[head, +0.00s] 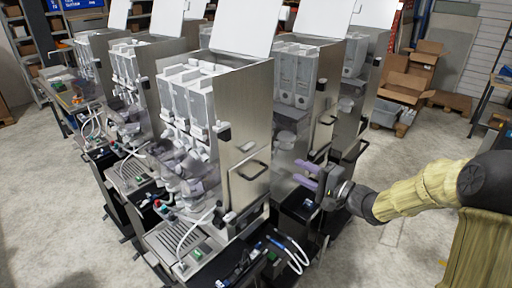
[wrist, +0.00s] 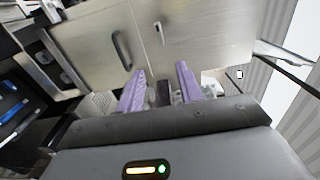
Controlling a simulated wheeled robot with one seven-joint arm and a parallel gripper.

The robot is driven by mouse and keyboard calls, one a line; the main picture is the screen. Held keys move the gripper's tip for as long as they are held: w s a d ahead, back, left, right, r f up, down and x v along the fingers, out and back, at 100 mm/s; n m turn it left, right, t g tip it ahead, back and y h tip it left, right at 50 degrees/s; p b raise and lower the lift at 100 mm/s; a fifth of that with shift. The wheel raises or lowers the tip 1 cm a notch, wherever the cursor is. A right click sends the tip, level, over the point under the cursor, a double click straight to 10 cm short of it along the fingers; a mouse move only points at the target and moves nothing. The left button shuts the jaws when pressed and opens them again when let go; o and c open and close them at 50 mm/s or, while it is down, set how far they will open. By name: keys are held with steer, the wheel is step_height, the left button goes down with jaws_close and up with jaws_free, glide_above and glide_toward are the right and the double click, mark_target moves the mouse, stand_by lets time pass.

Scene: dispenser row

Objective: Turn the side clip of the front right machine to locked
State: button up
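The nearest machine has a bare steel side panel (head: 247,110) facing my arm. A black bar handle (head: 254,170) is on that panel, and a small clip (head: 246,147) sits just above it. In the wrist view the panel (wrist: 200,35) fills the upper part, with the handle (wrist: 122,50) and the small upright clip (wrist: 159,33) beside it. I cannot tell the clip's locked or unlocked setting. My gripper (head: 300,174) has two purple fingers, spread apart and empty, pointing toward the panel. In the wrist view my gripper (wrist: 160,84) is below the clip, apart from it.
More machines (head: 300,75) stand close behind the nearest one. Blue and white hoses (head: 290,250) and dark boxes are low at its side. Cardboard boxes (head: 405,85) stand at the back right. The concrete floor (head: 400,150) at right is mostly open.

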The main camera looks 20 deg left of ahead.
mark_target(252, 148)
steer(key=shift+w+a, duration=0.1)
steer(key=shift+a, duration=0.05)
steer(key=p+x, duration=0.6)
steer(key=x, duration=1)
steer(key=shift+w+a, duration=0.1)
steer(key=shift+a, duration=0.15)
steer(key=shift+w+a+p, duration=0.15)
steer(key=shift+a+p, duration=0.1)
steer(key=shift+p, duration=0.05)
jaws_close()
